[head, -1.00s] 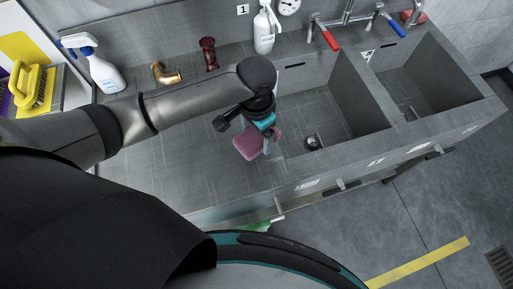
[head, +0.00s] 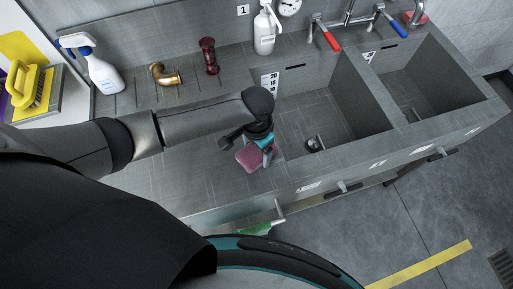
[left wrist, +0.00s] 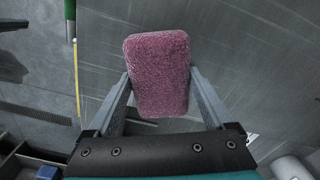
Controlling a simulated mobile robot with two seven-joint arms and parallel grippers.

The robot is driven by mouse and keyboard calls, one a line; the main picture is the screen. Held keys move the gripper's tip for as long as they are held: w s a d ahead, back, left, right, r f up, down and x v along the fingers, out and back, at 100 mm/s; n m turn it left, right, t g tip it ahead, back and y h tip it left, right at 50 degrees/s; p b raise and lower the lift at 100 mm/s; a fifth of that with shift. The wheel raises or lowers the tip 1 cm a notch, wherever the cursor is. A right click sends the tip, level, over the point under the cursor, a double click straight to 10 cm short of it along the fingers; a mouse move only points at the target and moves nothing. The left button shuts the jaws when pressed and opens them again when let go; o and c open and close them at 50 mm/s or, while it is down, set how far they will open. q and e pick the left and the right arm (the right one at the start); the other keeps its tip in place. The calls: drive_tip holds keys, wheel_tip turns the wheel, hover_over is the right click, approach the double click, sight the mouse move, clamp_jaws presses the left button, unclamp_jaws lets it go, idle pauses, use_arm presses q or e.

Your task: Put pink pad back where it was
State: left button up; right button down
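The pink pad (head: 249,157) is a small, rough-textured block. My left gripper (head: 262,147) is shut on it and holds it over the front part of the grey counter (head: 190,182), left of the first sink. In the left wrist view the pink pad (left wrist: 160,70) sits between the two grey fingers, which press on its long sides near its lower half. I cannot tell whether the pad touches the counter. My right gripper is not in view.
A partly open drawer (head: 236,212) with something green (head: 256,229) is below the counter front. The first sink (head: 335,110) lies to the right. A reddish block (head: 421,19) sits behind the second sink. A spray bottle (head: 101,72), brass elbow (head: 165,75) and red fitting (head: 209,57) stand at the back.

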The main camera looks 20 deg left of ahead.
sight(257, 151)
use_arm(q)
drive_tip(key=shift+o, duration=1)
wheel_tip(257, 151, up, 12)
drive_tip(key=p, duration=0.2)
drive_tip(key=shift+r, duration=0.2)
idle(0.8)
